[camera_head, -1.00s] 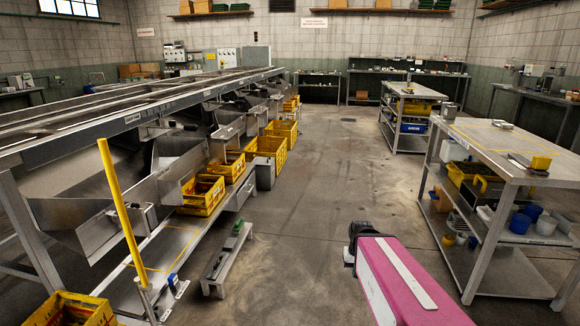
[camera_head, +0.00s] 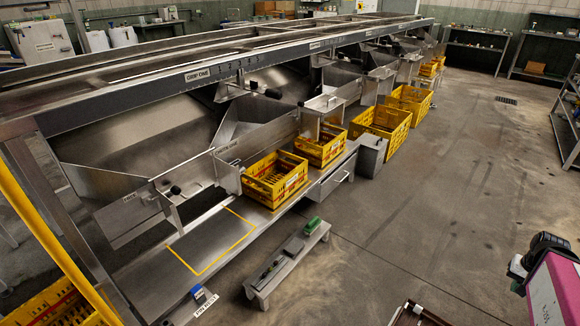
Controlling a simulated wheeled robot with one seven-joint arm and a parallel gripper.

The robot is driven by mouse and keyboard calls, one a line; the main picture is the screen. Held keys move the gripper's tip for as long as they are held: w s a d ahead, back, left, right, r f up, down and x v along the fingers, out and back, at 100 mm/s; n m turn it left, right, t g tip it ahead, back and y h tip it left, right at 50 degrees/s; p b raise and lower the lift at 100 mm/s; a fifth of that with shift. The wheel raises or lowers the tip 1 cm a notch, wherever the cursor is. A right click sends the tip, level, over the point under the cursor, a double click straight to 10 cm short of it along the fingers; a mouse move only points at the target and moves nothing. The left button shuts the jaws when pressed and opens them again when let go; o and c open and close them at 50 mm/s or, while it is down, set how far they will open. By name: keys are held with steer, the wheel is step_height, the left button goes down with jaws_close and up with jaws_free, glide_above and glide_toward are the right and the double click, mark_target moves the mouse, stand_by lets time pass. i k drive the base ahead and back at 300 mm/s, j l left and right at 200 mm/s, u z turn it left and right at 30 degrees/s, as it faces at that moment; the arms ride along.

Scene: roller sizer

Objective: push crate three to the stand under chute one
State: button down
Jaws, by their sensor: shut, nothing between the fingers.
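A low metal shelf runs along the sizer, with an empty yellow-outlined place (camera_head: 212,241) at its near end, below a metal chute (camera_head: 180,195). Small labels on the chutes are too small to read surely. A yellow crate (camera_head: 275,180) sits on the shelf just beyond the outline. A second yellow crate (camera_head: 322,148) sits behind it, and larger yellow crates (camera_head: 382,130) stand farther along. No crate number is legible, so I cannot tell which is crate three. My gripper's fingers are not in view; only my pink arm with a black joint shows at lower right.
A low bench (camera_head: 288,262) with a green item stands on the floor before the shelf. A yellow post (camera_head: 55,245) rises at left, with another crate (camera_head: 60,305) beside it. The floor at right is open up to a rack (camera_head: 566,115).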

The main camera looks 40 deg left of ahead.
mark_target(295, 175)
steer(key=i+u, duration=0.45)
steer(key=i+l+u, duration=0.1)
steer(key=i+u, duration=0.3)
steer(key=i+l+u, duration=0.3)
steer(key=i+u, duration=0.45)
steer(key=u, duration=0.15)
steer(key=i+l+u, duration=0.15)
steer(key=i+u, duration=0.15)
steer(key=u, duration=0.15)
steer(key=i+l+u, duration=0.25)
steer(key=u, duration=0.2)
steer(key=i+l+u, duration=0.3)
steer(key=u, duration=0.15)
